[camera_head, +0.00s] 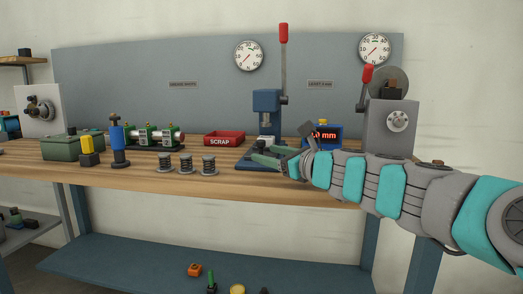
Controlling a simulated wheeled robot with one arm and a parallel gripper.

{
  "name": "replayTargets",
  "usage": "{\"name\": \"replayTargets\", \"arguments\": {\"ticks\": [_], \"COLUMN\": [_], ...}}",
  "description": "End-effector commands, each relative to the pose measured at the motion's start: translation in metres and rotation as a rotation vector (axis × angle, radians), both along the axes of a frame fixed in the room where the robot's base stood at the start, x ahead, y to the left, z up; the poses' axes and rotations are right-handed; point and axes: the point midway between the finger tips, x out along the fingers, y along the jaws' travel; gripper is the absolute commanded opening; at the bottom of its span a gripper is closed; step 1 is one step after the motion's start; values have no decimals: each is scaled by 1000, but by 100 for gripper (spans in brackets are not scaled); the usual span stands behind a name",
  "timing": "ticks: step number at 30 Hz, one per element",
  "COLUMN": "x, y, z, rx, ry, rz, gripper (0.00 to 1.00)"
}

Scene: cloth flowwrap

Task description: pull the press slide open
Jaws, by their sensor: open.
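The blue press (267,99) stands at the back of the bench, right of the middle, with a long lever and red grip (284,33) raised upright. Its dark blue base (247,166) sits on the bench top. My gripper (263,155) reaches in from the right, low over the base, in front of the press column. Its greenish fingers are open. The press slide cannot be told apart clearly, as my gripper and wrist cover much of the base. I cannot tell whether the fingers touch it.
A red SCRAP tray (224,139) is left of the press. Several small spring-like pieces (187,164) stand near the front edge. Bare wood (130,177) lies along the front left.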

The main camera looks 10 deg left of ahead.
Motion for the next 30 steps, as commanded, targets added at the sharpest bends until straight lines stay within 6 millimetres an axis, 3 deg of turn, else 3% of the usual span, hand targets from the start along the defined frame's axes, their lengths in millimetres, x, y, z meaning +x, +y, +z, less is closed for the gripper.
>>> {"name": "replayTargets", "arguments": {"ticks": [1,3,8,30], "x": [16,28,38,91], "y": [-8,-15,-18,33], "z": [1,2,2,1], "rx": [72,139,178,172], "ry": [47,95,125,120], "rz": [-38,-69,-90,-87], "gripper": [61,61,61,61]}}
